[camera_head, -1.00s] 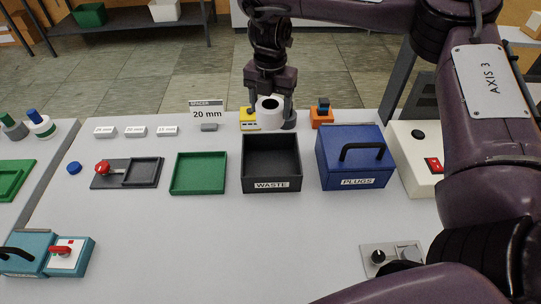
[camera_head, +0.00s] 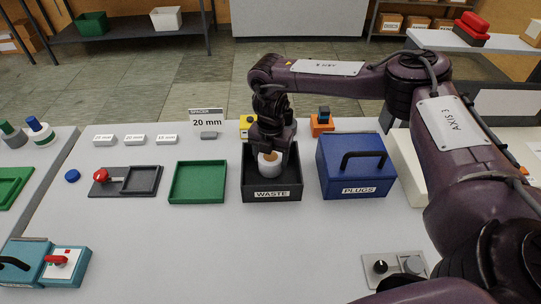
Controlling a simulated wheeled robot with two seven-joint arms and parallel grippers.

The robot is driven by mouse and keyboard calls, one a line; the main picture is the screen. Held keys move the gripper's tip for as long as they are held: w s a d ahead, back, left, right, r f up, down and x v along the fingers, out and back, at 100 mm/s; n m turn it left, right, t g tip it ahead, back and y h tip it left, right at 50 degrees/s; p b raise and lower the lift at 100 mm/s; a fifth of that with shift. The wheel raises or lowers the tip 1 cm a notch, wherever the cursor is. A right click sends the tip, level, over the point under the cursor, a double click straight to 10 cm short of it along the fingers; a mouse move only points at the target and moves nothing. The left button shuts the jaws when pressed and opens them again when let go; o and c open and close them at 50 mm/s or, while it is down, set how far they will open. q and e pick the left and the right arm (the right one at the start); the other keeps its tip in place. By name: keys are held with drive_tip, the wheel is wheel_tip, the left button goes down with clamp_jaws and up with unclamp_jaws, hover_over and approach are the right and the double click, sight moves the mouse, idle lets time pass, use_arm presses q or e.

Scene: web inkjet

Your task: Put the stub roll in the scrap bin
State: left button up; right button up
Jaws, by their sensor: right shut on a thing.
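The stub roll (camera_head: 269,166) is a small white roll with a tan end facing up. My right gripper (camera_head: 270,155) is shut on it and holds it over or inside the black bin labelled WASTE (camera_head: 272,195). The gripper partly covers the roll and the bin's back wall, and I cannot tell whether the roll touches the bin floor. My left gripper is not in view.
A green tray (camera_head: 198,184) stands left of the bin, and a blue PLUGS box (camera_head: 356,166) with a black handle stands close on its right. A yellow device (camera_head: 246,124) and an orange block (camera_head: 321,123) are behind. The front middle of the table is clear.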

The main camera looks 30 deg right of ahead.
drive_tip(key=shift+r, duration=0.1)
drive_tip(key=o, duration=1.2)
wheel_tip(320, 180, up, 12)
drive_tip(key=shift+s, duration=0.1)
